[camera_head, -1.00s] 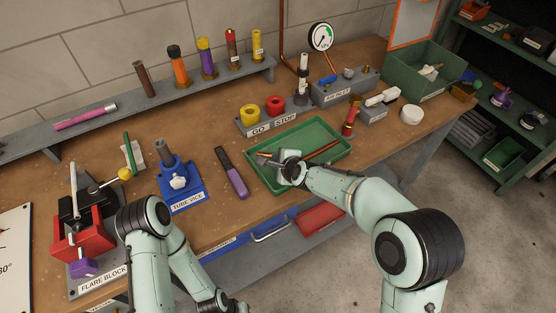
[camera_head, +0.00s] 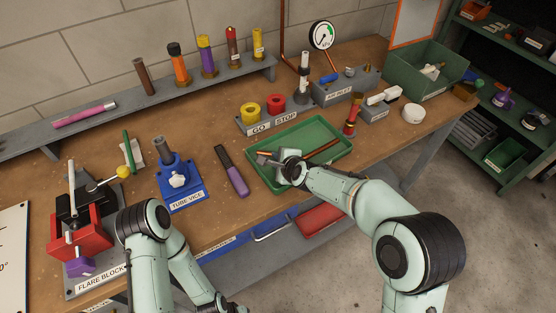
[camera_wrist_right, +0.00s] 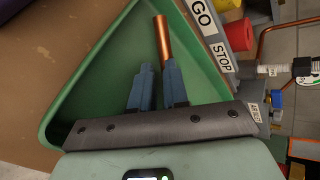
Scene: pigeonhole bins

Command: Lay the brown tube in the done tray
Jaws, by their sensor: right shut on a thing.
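My right gripper (camera_head: 272,158) is low over the green tray (camera_head: 338,131), which has no label that I can read. It is shut on a copper-brown tube; in the right wrist view the tube (camera_wrist_right: 163,38) sticks out past the blue-grey fingers (camera_wrist_right: 157,92), over the tray floor. A brown length (camera_head: 322,150) also shows in the tray beside my right wrist; I cannot tell whether it is the same tube. Whether the held tube touches the tray floor is unclear. A dark brown tube (camera_head: 145,77) stands on the back shelf.
A purple-handled tool (camera_head: 232,172) lies left of the tray, near the blue tube vice (camera_head: 180,190). The GO/STOP block (camera_head: 265,120) stands behind the tray. A red-and-brass part (camera_head: 351,121) stands at its right. Bare bench shows left of the tray.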

